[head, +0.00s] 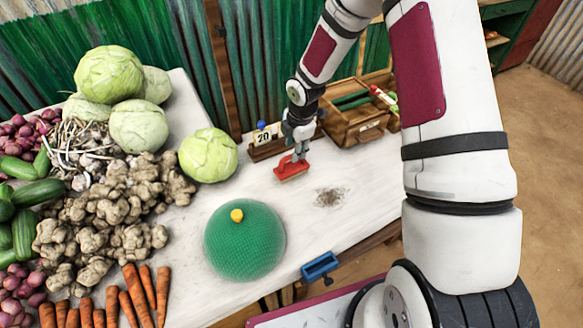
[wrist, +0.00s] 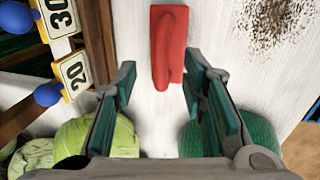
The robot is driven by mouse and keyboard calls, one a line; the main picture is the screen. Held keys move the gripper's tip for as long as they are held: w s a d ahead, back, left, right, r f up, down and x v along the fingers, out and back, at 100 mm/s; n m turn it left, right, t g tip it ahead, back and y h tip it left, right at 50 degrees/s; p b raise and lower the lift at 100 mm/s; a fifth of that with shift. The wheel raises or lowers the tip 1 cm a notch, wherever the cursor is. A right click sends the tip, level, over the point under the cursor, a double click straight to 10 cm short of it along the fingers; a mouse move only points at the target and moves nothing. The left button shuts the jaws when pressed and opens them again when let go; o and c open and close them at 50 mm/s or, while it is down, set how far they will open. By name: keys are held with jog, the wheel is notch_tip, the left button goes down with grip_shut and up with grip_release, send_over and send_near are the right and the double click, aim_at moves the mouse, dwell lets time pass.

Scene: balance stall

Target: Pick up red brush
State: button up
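The red brush (head: 291,169) lies on the pale table (head: 345,220), near a dark patch of dirt (head: 330,197). In the wrist view the red brush (wrist: 168,47) lies ahead of the fingers, with its narrow handle end pointing toward the gap between them. My gripper (head: 299,152) is just above and behind the brush in the head view. In the wrist view my gripper (wrist: 158,85) shows two teal-padded fingers spread apart, with the brush handle end near the gap. I cannot tell whether the fingers touch the brush.
A wooden rack with number cards (head: 268,138) and a wooden box (head: 355,125) stand behind. A lone cabbage (head: 208,155) is left of the brush, and a green dome (head: 245,240) is in front.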

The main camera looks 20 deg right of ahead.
send_over(292, 164)
jog(key=f, duration=0.3)
jog(key=s+f, duration=0.1)
jog(key=f, duration=0.1)
jog(key=shift+p, duration=0.3)
grip_shut()
